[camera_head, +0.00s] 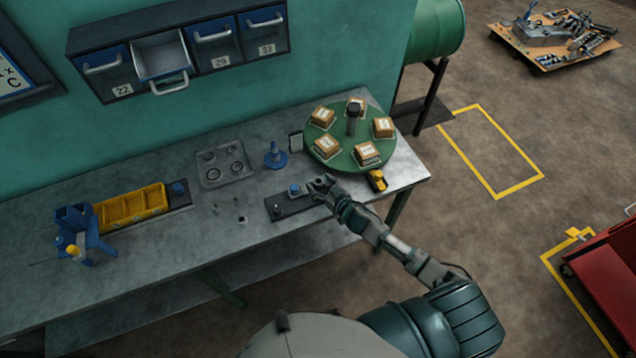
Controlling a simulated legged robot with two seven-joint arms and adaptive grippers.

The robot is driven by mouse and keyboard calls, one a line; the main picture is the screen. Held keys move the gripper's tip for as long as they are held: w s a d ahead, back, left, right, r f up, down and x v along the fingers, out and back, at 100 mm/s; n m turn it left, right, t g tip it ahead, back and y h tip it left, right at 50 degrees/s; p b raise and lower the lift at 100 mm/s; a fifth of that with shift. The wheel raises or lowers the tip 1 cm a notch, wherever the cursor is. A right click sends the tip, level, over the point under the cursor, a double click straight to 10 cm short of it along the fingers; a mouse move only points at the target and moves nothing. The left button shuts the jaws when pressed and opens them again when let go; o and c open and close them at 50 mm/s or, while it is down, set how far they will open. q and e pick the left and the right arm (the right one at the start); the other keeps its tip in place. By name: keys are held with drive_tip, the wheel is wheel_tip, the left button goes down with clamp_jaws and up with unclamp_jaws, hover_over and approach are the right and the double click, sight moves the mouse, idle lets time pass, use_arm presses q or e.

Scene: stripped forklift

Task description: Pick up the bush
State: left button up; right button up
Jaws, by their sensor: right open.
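No part is clearly recognisable as the bush at this size. A small blue and grey cylindrical piece (294,189), possibly the bush, is at the dark base plate (286,208) on the workbench. My right gripper (316,186) is open just to the right of this piece, low over the plate. I cannot tell whether its fingers touch the piece. The gripper and wrist hide the right part of the plate. My left gripper is not in view.
A green round tray (318,150) with several small boxes stands behind my right gripper. A yellow-black item (377,180) lies right of it. A blue stand (275,156), grey tray (222,164), yellow bin (131,208) and blue fixture (84,232) occupy the workbench (190,245).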

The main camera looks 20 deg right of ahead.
clamp_jaws()
drive_tip(key=shift+r, duration=0.1)
